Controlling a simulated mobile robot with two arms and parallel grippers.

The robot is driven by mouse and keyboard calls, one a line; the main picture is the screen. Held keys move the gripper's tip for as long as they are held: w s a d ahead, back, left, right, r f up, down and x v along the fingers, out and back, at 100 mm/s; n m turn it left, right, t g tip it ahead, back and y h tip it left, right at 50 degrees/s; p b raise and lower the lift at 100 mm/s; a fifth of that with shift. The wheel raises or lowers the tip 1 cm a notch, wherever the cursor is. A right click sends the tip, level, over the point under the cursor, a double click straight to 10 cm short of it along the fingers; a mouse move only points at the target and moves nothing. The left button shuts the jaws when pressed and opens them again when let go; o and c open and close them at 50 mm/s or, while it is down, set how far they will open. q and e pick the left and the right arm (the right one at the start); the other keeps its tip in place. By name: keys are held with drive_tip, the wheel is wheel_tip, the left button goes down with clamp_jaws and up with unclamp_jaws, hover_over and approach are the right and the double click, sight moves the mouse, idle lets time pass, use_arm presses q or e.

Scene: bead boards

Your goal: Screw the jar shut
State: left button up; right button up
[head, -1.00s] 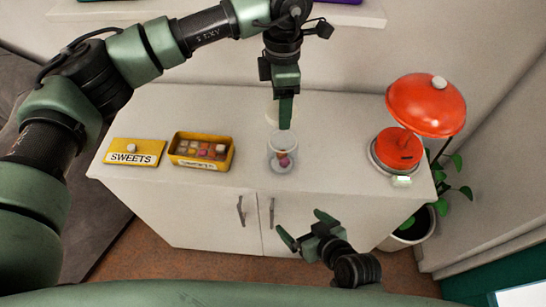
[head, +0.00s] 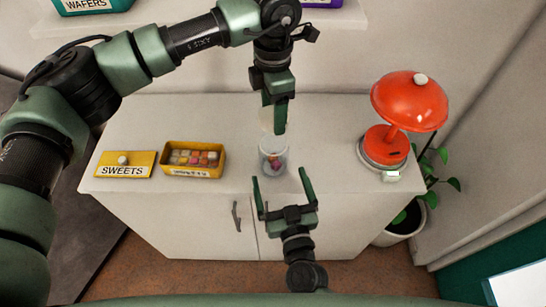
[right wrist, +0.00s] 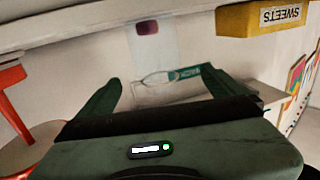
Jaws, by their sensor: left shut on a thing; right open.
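A yellow box of sweets (head: 193,173) and its yellow lid marked SWEETS (head: 125,171) lie to the left. A red lamp (head: 408,100) stands at the right. The top beside the jar is clear. A shelf (head: 330,22) runs behind.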

sight(273, 154)
drive_tip(key=shift+d, duration=0.15)
drive_tip(key=x, duration=1.2)
drive_tip(key=shift+w+d, duration=0.1)
clamp_jaws()
use_arm(q)
drive_tip(key=shift+f, duration=2.5)
use_arm(e)
drive_tip(key=shift+f, duration=0.1)
use_arm(q)
drive_tip(key=shift+f, duration=0.9)
drive_tip(key=shift+f, duration=0.55)
